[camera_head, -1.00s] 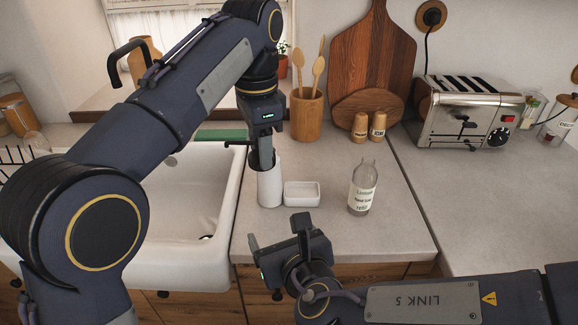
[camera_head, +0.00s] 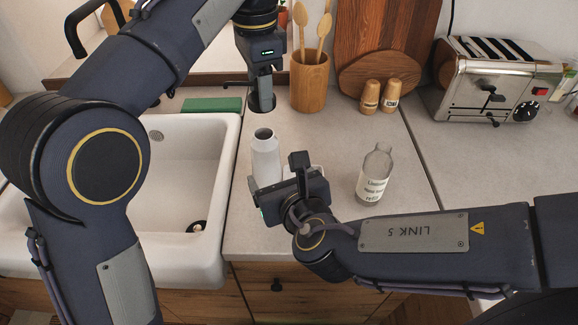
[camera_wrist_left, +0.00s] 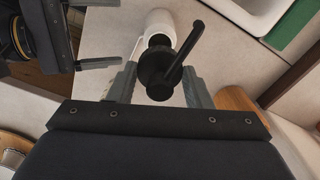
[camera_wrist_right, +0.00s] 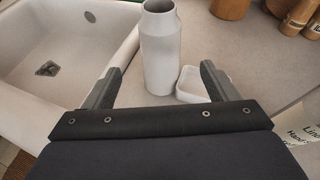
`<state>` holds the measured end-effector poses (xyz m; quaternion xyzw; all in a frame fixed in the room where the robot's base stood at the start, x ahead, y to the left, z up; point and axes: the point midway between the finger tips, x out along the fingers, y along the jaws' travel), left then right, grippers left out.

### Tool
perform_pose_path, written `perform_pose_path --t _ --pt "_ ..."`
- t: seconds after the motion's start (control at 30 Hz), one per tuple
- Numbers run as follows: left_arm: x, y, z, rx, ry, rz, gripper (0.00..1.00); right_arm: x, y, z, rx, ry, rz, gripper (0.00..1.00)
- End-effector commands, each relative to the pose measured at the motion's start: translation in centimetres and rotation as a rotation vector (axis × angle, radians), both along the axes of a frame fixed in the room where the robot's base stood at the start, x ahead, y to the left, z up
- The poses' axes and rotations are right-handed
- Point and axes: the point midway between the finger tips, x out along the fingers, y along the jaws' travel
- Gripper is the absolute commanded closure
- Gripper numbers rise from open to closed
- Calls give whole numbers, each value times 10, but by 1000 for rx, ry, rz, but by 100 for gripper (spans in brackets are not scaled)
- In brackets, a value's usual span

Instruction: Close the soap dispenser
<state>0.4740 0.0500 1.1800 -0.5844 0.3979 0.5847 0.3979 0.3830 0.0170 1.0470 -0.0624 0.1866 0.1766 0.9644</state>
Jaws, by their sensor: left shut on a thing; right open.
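The white soap dispenser bottle (camera_head: 265,158) stands upright on the counter beside the sink, its dark top opening uncovered. It also shows in the right wrist view (camera_wrist_right: 161,50). My left gripper (camera_head: 262,100) is above and behind the bottle, shut on the black pump head (camera_wrist_left: 163,68), whose spout shows in the left wrist view; the pump is apart from the bottle. My right gripper (camera_wrist_right: 155,85) is open, with its fingers on either side of the bottle's line in its wrist view, and it sits just in front of the bottle without visible contact.
A small white dish (camera_wrist_right: 203,84) stands right of the bottle, partly hidden by my right gripper in the head view. A labelled glass refill bottle (camera_head: 374,174) stands further right. The sink (camera_head: 185,165) is at left. A wooden utensil holder (camera_head: 309,82) stands behind.

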Motion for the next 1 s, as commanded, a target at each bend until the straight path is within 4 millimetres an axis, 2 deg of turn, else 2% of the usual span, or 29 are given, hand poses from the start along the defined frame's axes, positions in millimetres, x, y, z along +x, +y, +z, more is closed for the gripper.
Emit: perform_pose_path --t 0.4,0.6,0.8,1.0 --pt "0 0 0 0 0 0 77 64 23 -30 -2 4 -1 20" --pt "0 0 0 0 0 0 77 88 32 -39 -1 2 -1 20" --pt "0 0 0 0 0 0 77 98 36 -43 1 0 -1 20" --pt "0 0 0 0 0 0 77 99 36 -44 0 0 0 20"
